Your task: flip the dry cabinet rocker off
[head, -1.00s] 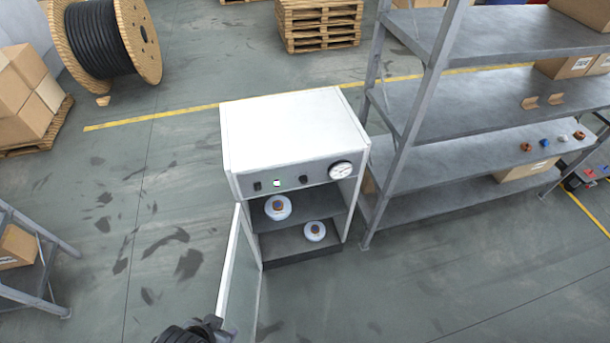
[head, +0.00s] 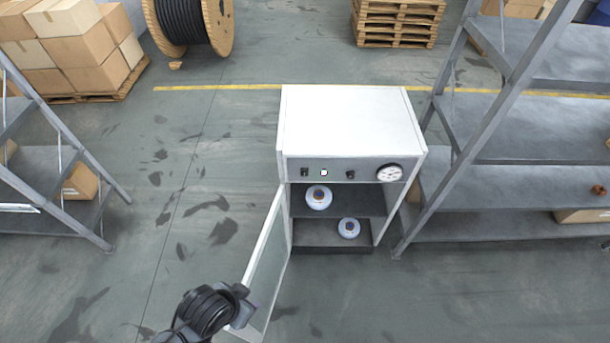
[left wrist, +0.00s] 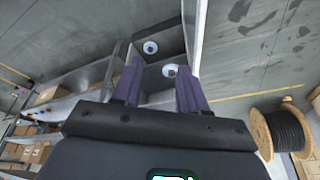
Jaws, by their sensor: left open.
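The white dry cabinet (head: 352,120) stands on the floor in the head view, its glazed door (head: 266,255) swung open to the left. Its grey front panel bears a small dark rocker-like switch (head: 304,172) at the left, a small light square (head: 324,173), a dark control (head: 350,175) and a round gauge (head: 390,173). The markings are too small to read. My left gripper (head: 242,300) is low, by the door's lower outer part, well away from the panel. In the left wrist view its purple fingers (left wrist: 160,78) are apart with nothing between them. My right gripper is not in view.
Two pale spools (head: 319,197) (head: 348,228) sit inside the cabinet on separate levels. A grey shelving rack (head: 500,190) stands close on the right. Another rack (head: 45,200) is at the left. The floor between the left rack and the cabinet is clear.

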